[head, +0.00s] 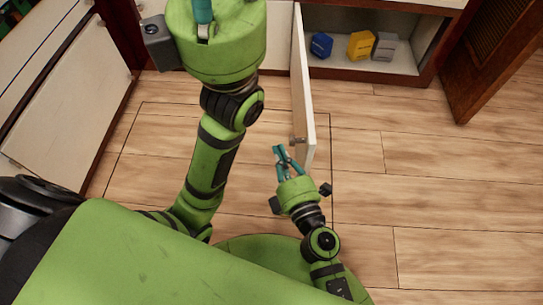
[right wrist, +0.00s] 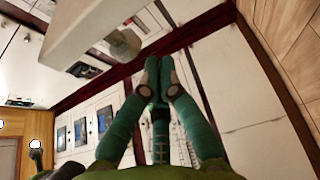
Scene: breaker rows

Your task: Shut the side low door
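The side low door (head: 303,90) is a pale panel standing wide open, its edge towards me in the head view. It also shows in the right wrist view as a pale slab (right wrist: 85,32) at upper left, with a round knob (right wrist: 123,43). My right gripper (head: 280,153) is just left of the door's near end. In the right wrist view its teal fingertips (right wrist: 159,66) meet with nothing seen between them. Whether it touches the door I cannot tell. My left gripper (head: 203,14) is at the top edge, mostly cut off.
The open low cabinet (head: 345,62) holds a blue thing (head: 321,45), a yellow thing (head: 360,45) and a grey thing (head: 385,46). A brown door (head: 495,60) stands at right. White cabinet fronts (head: 75,110) are at left. The wooden floor (head: 440,185) at right is clear.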

